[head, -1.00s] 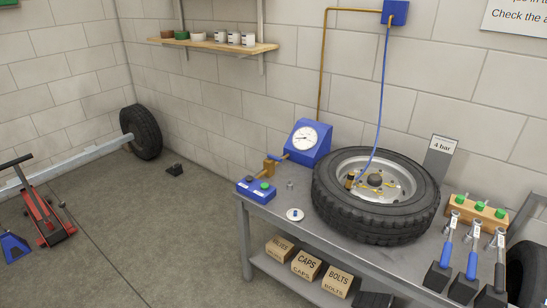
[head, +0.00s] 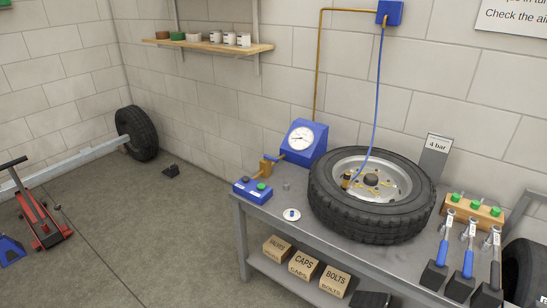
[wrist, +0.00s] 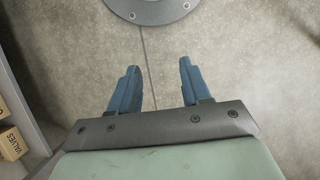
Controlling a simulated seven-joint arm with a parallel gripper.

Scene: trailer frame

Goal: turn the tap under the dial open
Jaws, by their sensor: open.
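The white-faced dial (head: 300,138) is set in a blue sloped housing (head: 318,141) at the back left of the workbench. A small brass tap (head: 265,167) sits low in front and to the left of the dial, with a small blue part (head: 276,157) beside it that looks like its handle; its exact setting is too small to tell. My gripper (wrist: 158,66) shows only in the wrist view. Its two blue fingers are apart with nothing between them, above the concrete floor. The tap and the dial are not in the wrist view.
A blue box with buttons (head: 252,190) stands in front of the tap, at the bench's left corner. A large tyre (head: 370,225) lies on the bench to the right. A grey round base (wrist: 150,8) is ahead of my fingers.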

